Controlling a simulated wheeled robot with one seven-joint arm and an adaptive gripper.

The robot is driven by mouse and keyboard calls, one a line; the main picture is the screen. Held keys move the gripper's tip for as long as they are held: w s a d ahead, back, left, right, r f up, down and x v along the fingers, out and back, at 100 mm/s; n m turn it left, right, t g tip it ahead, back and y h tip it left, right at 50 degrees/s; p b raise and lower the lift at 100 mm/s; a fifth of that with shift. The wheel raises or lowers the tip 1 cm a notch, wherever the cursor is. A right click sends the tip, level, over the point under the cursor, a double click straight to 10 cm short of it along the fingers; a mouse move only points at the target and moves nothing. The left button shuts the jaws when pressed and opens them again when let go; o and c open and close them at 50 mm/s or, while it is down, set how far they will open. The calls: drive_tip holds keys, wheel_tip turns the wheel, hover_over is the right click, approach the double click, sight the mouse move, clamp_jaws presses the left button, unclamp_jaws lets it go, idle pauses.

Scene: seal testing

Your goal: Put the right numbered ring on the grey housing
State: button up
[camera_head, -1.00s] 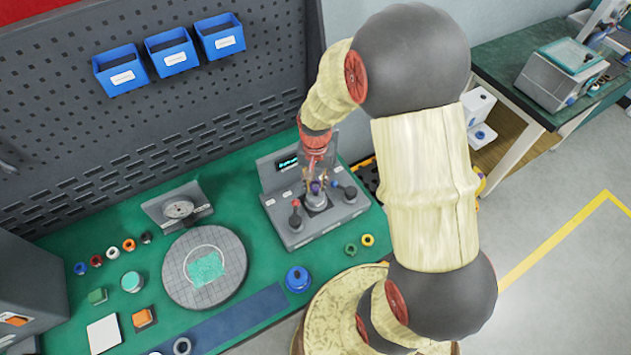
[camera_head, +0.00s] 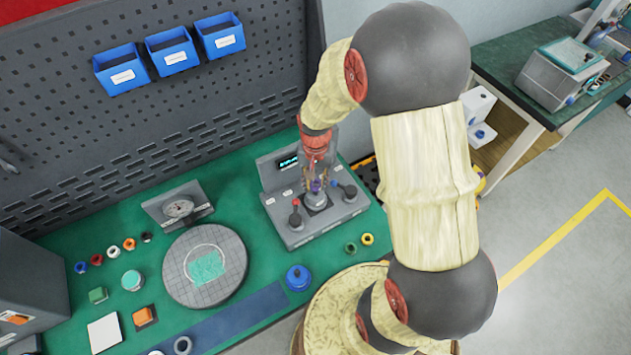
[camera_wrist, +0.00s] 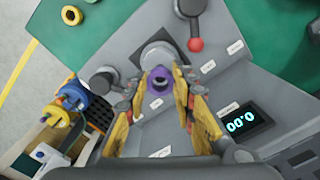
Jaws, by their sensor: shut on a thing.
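My gripper (camera_wrist: 160,86) is shut on a purple ring (camera_wrist: 160,75), which shows between the yellow fingertips in the wrist view. The grey housing (camera_wrist: 158,51) is a round grey part in the middle of the grey test station, just beyond the ring in the wrist view. In the head view my gripper (camera_head: 316,181) is over the housing (camera_head: 316,201), with the purple ring small between the fingers. I cannot tell whether the ring touches the housing. No number on the ring is readable.
The grey test station (camera_head: 290,236) has dark-knobbed and red-knobbed levers close beside the housing. Its display (camera_wrist: 244,122) reads about 00.0. Several coloured rings lie at left, beyond the round gridded plate (camera_head: 180,285).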

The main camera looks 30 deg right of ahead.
drive_tip(key=shift+f, duration=0.15)
drive_tip(key=shift+f+b, duration=0.45)
drive_tip(key=shift+f, duration=0.15)
drive_tip(key=shift+f, duration=0.25)
drive_tip(key=shift+f+b, duration=0.35)
drive_tip(key=shift+f, duration=0.05)
drive_tip(key=shift+f+b, duration=0.3)
drive_tip(key=shift+f, duration=0.35)
idle(0.9)
drive_tip(key=o, duration=0.9)
